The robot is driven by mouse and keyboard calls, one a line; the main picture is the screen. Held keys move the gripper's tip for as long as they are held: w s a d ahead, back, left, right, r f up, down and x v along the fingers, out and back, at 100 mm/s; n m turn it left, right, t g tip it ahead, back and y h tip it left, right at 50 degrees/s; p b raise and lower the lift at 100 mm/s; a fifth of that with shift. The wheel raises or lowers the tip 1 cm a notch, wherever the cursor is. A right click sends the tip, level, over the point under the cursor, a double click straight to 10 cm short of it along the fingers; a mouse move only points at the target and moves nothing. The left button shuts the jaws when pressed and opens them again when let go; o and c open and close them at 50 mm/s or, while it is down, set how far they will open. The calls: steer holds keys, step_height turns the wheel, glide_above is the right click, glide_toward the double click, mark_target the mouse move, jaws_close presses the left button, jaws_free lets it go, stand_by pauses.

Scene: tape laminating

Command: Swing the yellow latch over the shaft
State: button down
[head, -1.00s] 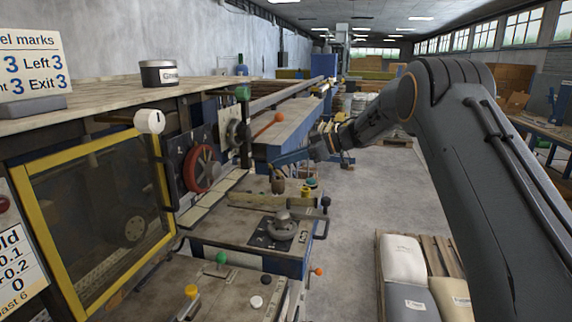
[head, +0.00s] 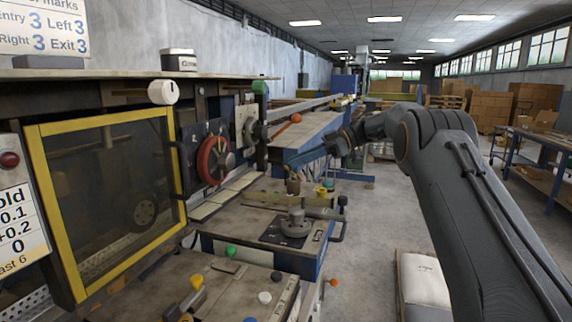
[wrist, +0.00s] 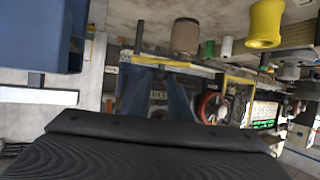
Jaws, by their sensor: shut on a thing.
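My gripper (head: 338,148) is small and dark in the head view, beyond the near bench and beside the blue frame. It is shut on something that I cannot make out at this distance. In the wrist view a dark ribbed surface fills the bottom and the jaws do not show. A yellow knob-shaped part (wrist: 265,24) is close at the top of that upside-down view. A small yellow part (head: 321,191) stands on the machine bench in the head view. I cannot tell which yellow part is the latch, nor pick out the shaft.
The blue-sided table (head: 305,138) carries an orange-tipped lever (head: 296,118). A red handwheel (head: 213,160) is on the machine's left. A brown cylinder (wrist: 186,36) and a blue block (wrist: 40,38) are near in the wrist view.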

steer(key=shift+w+d+r, duration=0.15)
steer(key=shift+w+r, duration=0.05)
steer(key=c, duration=1.7)
jaws_free()
steer(key=shift+w+d+f, duration=0.1)
steer(key=shift+o, duration=0.2)
steer(key=b+v, duration=0.3)
steer(key=v, duration=0.4)
steer(key=shift+d, duration=0.15)
